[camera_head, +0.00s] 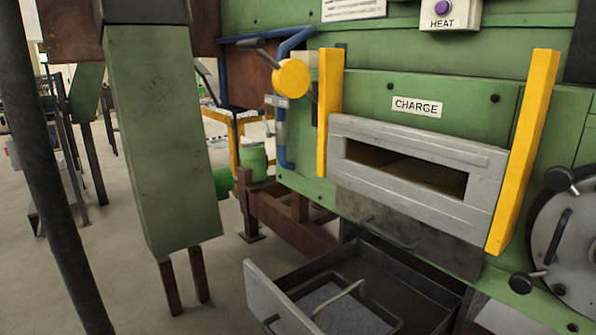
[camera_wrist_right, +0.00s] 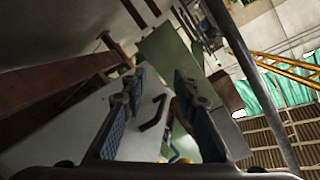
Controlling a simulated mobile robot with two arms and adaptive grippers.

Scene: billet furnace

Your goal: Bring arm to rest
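My right gripper (camera_wrist_right: 159,82) shows in the right wrist view. Its two fingers stand apart, with nothing held between them. Behind the gap I see a pale panel with a dark handle (camera_wrist_right: 153,114) and green surfaces; I cannot tell how far off they are. Neither gripper shows in the head view. My left gripper is not in view.
The green furnace has a charge opening (camera_head: 405,168) between yellow posts. Below it a dark drawer (camera_head: 400,268) stands pulled out, with a wire-handled tray (camera_head: 335,310) inside. A green beam (camera_head: 160,140) hangs at left. A dark pole (camera_head: 45,170) crosses the left edge.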

